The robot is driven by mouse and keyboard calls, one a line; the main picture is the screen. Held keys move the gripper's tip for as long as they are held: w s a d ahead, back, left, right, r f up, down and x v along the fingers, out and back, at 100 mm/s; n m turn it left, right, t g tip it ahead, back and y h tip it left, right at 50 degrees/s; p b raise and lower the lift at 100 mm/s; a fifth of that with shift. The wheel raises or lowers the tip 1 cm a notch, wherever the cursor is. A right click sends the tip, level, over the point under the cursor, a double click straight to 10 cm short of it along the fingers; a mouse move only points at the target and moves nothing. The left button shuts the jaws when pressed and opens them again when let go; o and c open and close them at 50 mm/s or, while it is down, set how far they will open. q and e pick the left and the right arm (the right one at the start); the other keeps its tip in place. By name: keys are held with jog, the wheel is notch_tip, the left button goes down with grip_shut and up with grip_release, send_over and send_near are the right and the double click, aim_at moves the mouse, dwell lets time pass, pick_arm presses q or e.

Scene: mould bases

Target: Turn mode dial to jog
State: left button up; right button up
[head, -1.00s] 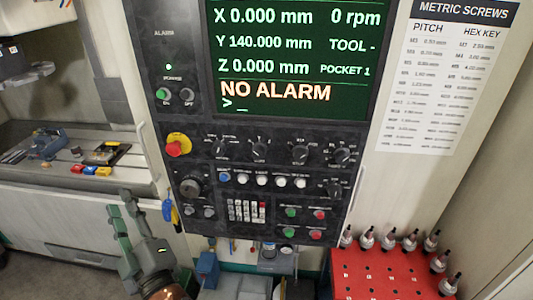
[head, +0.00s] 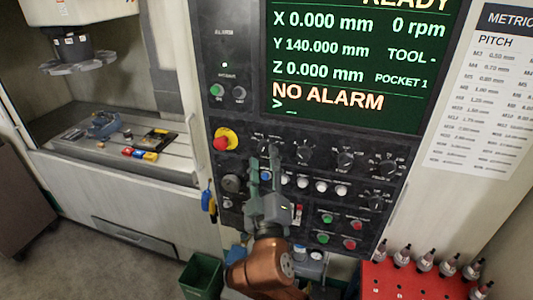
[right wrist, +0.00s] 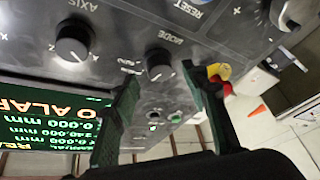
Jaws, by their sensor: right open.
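The mode dial (right wrist: 158,64) is a black knob on the dark control panel, beneath the word MODE in the right wrist view. A white mark shows on its edge; the jog label is not readable. My right gripper (right wrist: 160,78) is open, with one green finger on either side of the dial's position in the picture. I cannot tell whether they touch it. In the head view my right gripper (head: 264,160) is in front of the panel's left part and largely hides the dial. My left gripper is not in view.
The red emergency stop on its yellow ring (head: 226,139) is just left of the gripper. More dials, including the AXIS dial (right wrist: 73,43), sit in the same row. Buttons (head: 321,186) lie below. A red tool tray (head: 400,283) stands at the lower right.

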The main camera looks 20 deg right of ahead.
aim_at(263, 149)
jog(key=shift+x, duration=1.1)
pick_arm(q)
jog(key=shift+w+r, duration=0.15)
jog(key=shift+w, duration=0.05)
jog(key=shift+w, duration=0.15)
pick_arm(e)
jog(key=shift+c, duration=0.7)
